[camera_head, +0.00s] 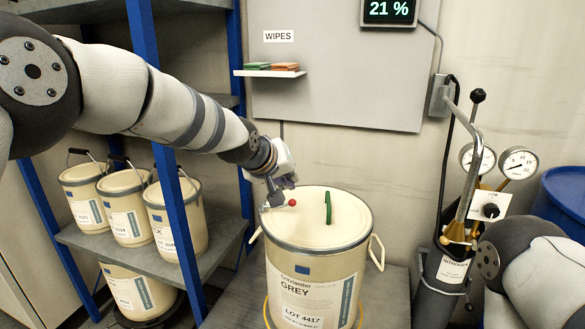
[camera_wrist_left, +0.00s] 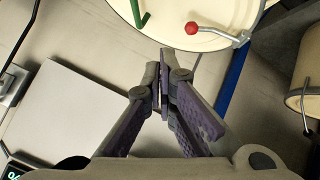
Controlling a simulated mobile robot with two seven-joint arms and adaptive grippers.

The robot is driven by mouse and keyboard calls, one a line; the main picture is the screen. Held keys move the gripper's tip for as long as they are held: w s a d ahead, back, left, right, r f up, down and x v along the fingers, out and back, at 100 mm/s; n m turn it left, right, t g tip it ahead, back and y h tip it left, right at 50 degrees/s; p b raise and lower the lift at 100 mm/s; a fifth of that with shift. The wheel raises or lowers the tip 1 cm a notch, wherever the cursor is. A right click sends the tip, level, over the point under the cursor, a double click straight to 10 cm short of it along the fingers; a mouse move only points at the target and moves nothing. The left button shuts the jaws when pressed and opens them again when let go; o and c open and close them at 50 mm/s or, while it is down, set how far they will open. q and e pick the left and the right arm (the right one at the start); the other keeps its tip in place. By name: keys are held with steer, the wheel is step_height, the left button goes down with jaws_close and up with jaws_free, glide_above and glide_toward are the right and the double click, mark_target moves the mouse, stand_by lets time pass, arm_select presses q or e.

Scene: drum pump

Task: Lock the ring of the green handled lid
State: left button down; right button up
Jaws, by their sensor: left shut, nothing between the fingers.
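The green handled lid (camera_head: 300,230) is a round cream lid on the drum labelled GREY (camera_head: 312,285). Its green handle (camera_head: 328,208) stands on top and also shows in the left wrist view (camera_wrist_left: 138,14). The ring's metal lever (camera_wrist_left: 222,33) meets the rim and ends in a red knob (camera_wrist_left: 192,28). In the head view the red knob (camera_head: 292,202) appears over the lid's far left part. My left gripper (camera_head: 275,200) points down by the lid's far left edge, close to the lever. Its fingertips (camera_wrist_left: 164,55) are together and empty, apart from the knob. My right gripper is out of view.
Several cream pails (camera_head: 128,205) stand on the blue-post shelf at left. A nitrogen bottle (camera_head: 440,275) with gauges and my right arm are at right. A blue drum (camera_head: 566,200) stands behind. A small wipes shelf (camera_head: 270,73) is on the wall panel.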

arm_select(q)
steer(key=s+r, duration=0.4)
steer(key=shift+s, duration=0.35)
steer(key=shift+d, duration=0.1)
steer(key=s+a+f+g+y, duration=0.1)
steer(key=s+a+f+g, duration=0.15)
steer(key=s+f, duration=0.45)
steer(key=s+a+f+g, duration=0.1)
steer(key=s+a+f, duration=0.25)
steer(key=f, duration=0.75)
steer(key=s+a+f+g+y, duration=0.1)
steer(key=s+a+f, duration=0.35)
steer(key=f, duration=0.45)
steer(key=s+a+f+g+y, duration=0.1)
steer(key=s+a+f, duration=0.1)
steer(key=s+f, duration=0.35)
steer(key=s+a+f+g, duration=0.2)
steer(key=s+a+f, duration=0.1)
steer(key=s, duration=0.6)
steer(key=s+a+g, duration=0.1)
steer(key=s+a, duration=0.2)
steer(key=s, duration=0.7)
steer(key=s+a+m+g+y, duration=0.1)
steer(key=s+a+g, duration=0.1)
steer(key=s, duration=0.8)
steer(key=shift+s+a+f, duration=0.35)
steer(key=shift+a+f, duration=0.1)
steer(key=shift+a, duration=0.05)
